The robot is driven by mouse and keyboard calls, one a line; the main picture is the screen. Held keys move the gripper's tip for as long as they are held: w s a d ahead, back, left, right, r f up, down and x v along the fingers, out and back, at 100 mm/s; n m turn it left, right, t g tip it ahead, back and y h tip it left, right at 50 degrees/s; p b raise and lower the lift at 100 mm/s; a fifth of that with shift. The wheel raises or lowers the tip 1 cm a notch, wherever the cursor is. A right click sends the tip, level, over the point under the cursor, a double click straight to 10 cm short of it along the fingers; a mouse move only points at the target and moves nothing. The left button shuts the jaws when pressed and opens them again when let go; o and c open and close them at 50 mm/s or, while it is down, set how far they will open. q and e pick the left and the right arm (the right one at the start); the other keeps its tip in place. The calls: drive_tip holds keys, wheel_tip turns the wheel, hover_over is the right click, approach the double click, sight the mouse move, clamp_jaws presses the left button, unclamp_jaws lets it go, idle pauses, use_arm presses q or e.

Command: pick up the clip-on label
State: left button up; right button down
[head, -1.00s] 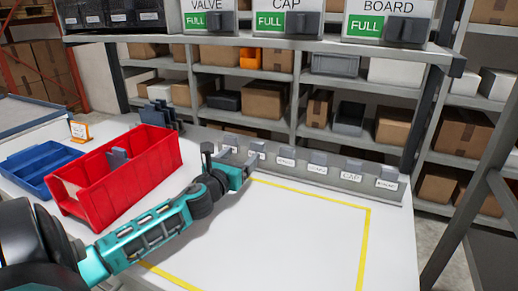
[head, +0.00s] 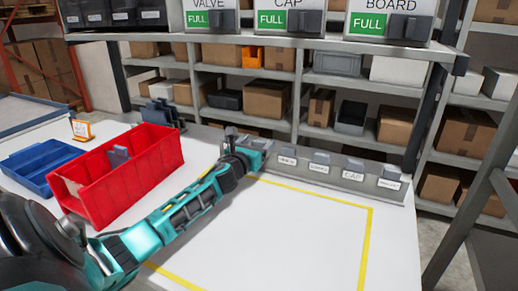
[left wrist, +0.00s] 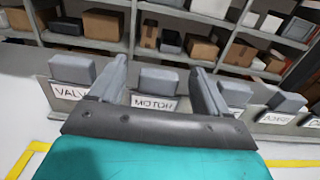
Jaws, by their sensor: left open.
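Clip-on labels with grey clips stand in a row along a grey rail (head: 335,178) at the back of the white table. In the left wrist view the label reading MOTOR (left wrist: 155,102) shows between the two fingers of my left gripper (left wrist: 160,78). The gripper is open, and its fingers stand on either side of that label's grey clip; I cannot tell whether they touch it. A VALVE label (left wrist: 70,92) is to its left. In the head view my left gripper (head: 246,146) is at the rail's left end and hides the labels there. My right gripper is not in view.
A red bin (head: 125,178) and a blue tray (head: 42,165) stand on the left of the table. A yellow outline (head: 368,240) marks bare tabletop in front of the rail. A shelf with VALVE, CAP and BOARD dispensers (head: 388,22) is above.

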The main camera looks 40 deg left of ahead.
use_arm(q)
drive_tip(key=shift+c, duration=0.3)
drive_tip(key=c, duration=1.1)
drive_tip(key=shift+o, duration=0.2)
wheel_tip(320, 180, up, 20)
drive_tip(key=p, duration=0.1)
